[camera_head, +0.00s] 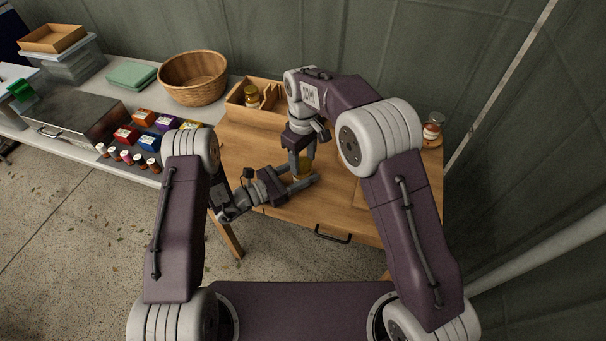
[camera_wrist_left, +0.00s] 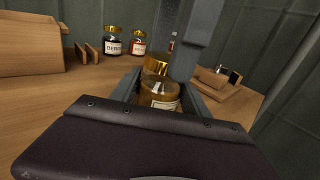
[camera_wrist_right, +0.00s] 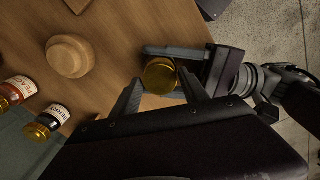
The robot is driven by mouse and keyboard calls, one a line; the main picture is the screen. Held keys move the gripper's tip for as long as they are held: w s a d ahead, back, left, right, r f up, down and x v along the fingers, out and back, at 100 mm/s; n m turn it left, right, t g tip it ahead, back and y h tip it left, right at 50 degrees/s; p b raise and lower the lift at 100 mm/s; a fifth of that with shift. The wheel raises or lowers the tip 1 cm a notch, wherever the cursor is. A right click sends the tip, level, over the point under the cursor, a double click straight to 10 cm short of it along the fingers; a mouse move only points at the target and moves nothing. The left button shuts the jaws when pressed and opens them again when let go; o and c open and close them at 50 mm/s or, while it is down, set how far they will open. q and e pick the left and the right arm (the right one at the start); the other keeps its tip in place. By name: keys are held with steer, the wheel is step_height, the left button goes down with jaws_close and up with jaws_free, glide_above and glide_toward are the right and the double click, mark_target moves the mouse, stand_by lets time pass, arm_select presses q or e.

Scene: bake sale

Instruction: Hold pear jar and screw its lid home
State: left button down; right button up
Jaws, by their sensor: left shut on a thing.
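The pear jar (camera_wrist_left: 160,98), amber glass with a pale label only partly visible, stands on the wooden table. Its gold lid (camera_wrist_left: 157,66) sits on its mouth; how far it is turned cannot be told. My left gripper (camera_head: 304,181) is shut around the jar's body from the side, low over the table, with a finger on each side. My right gripper (camera_wrist_right: 160,78) points down from above. Its fingers stand apart on either side of the gold lid, which also shows in the right wrist view (camera_wrist_right: 160,74), and appear open around it.
A wooden crate (camera_head: 235,104) with jars stands at the back left of the table. A round wooden piece (camera_wrist_right: 70,56) lies nearby. A wicker basket (camera_head: 193,80) stands on the side table.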

jaws_close()
steer(key=o, duration=0.6)
jaws_free()
step_height(320, 180, up, 12)
arm_select(q)
steer(key=shift+c, duration=2.3)
jaws_free()
steer(key=shift+a, duration=0.1)
